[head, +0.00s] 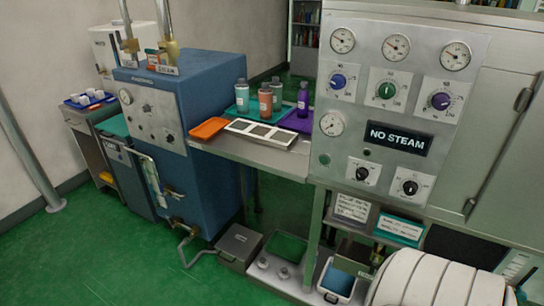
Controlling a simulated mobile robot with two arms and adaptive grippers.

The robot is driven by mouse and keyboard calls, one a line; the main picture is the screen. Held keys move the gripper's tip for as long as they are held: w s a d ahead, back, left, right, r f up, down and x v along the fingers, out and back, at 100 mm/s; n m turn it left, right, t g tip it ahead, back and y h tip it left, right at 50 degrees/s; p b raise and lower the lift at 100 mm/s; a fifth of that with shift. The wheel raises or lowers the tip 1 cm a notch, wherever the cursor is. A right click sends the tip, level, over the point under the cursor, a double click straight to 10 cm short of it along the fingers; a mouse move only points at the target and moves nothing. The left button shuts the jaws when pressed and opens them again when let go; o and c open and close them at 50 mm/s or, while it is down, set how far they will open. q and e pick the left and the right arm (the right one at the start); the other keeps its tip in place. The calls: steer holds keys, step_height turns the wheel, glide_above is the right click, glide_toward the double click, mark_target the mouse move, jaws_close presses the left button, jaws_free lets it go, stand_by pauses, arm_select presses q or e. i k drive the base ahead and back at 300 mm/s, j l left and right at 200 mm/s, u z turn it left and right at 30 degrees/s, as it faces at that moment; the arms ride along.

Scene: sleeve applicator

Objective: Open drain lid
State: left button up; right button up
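A low grey metal box (240,240) stands on the green floor, near the bent drain pipe (188,240) and valve at the foot of the blue machine (205,110). Its flat grey top looks shut and has a small dark mark in the middle. I take this top to be the drain lid, but no readable label confirms it.
A floor unit with a green recessed top (287,247) stands right of the box. A blue-lined bin (338,281) is farther right. A steel shelf (260,160) with bottles and trays overhangs behind. Open green floor (110,260) lies to the left.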

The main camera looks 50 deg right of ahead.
mark_target(239, 243)
steer(key=z, duration=1.25)
